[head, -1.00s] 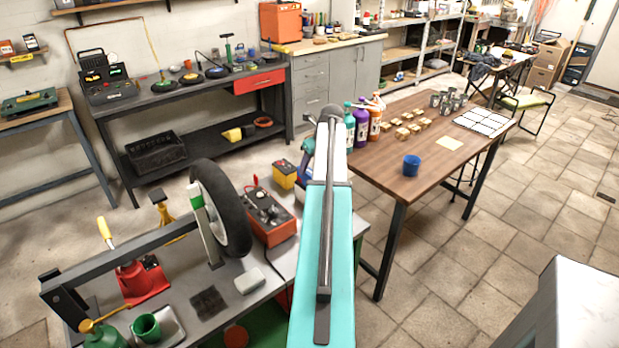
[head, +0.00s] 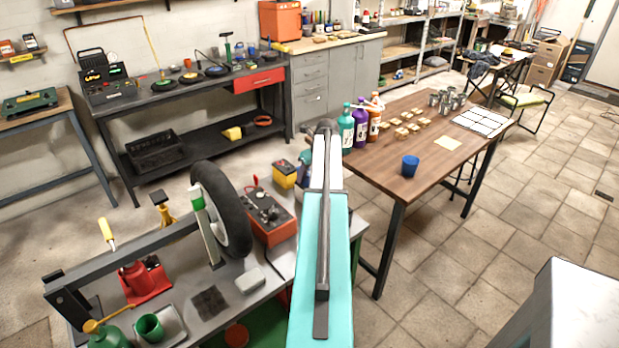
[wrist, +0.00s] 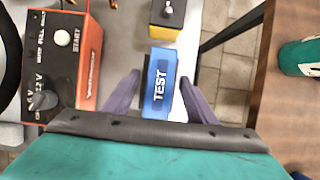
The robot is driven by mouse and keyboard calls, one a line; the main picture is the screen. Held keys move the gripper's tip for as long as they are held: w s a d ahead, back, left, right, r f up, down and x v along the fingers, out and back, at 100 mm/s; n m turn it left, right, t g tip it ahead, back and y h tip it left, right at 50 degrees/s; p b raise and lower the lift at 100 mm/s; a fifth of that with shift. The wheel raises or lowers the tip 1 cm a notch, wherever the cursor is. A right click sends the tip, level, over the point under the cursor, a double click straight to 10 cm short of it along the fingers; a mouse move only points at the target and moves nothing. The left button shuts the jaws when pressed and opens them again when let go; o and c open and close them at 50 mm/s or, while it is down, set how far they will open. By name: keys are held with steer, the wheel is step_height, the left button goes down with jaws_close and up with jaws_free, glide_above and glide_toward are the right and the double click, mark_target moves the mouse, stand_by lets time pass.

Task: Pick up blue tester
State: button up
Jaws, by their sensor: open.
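The blue tester (wrist: 158,92) is a small blue box with the word TEST in white, lying on the light grey bench top in the wrist view. My gripper (wrist: 159,79) is open, with one dark purple finger to the left of the tester and one to its right. The fingers straddle it in the picture, with a narrow gap showing on each side; I cannot tell how far down they reach. In the head view my own arm hides most of the gripper, and I cannot make out the tester there.
An orange-red charger (wrist: 88,60) with knobs stands close left of the tester; it also shows in the head view (head: 268,222). A yellow and black battery (wrist: 167,20) stands just beyond. The wooden table (head: 385,180) with bottles is to the right.

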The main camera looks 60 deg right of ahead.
steer(key=shift+c, duration=0.6)
jaws_close()
steer(key=shift+r, duration=0.15)
steer(key=shift+r+b, duration=0.45)
steer(key=shift+r, duration=0.35)
steer(key=shift+s+d+r+b, duration=0.1)
steer(key=shift+s+r+b, duration=0.1)
steer(key=shift+r, duration=0.2)
steer(key=shift+s+d+r+b, duration=0.1)
steer(key=shift+r+b, duration=0.05)
steer(key=shift+r, duration=0.25)
steer(key=s+d+b, duration=0.1)
steer(key=s+d, duration=0.2)
steer(key=s, duration=0.4)
steer(key=s+d+r+b, duration=0.1)
steer(key=s+d+b, duration=0.1)
steer(key=s, duration=0.5)
steer(key=shift+d+r, duration=0.3)
steer(key=shift+d, duration=0.45)
steer(key=shift+w, duration=0.1)
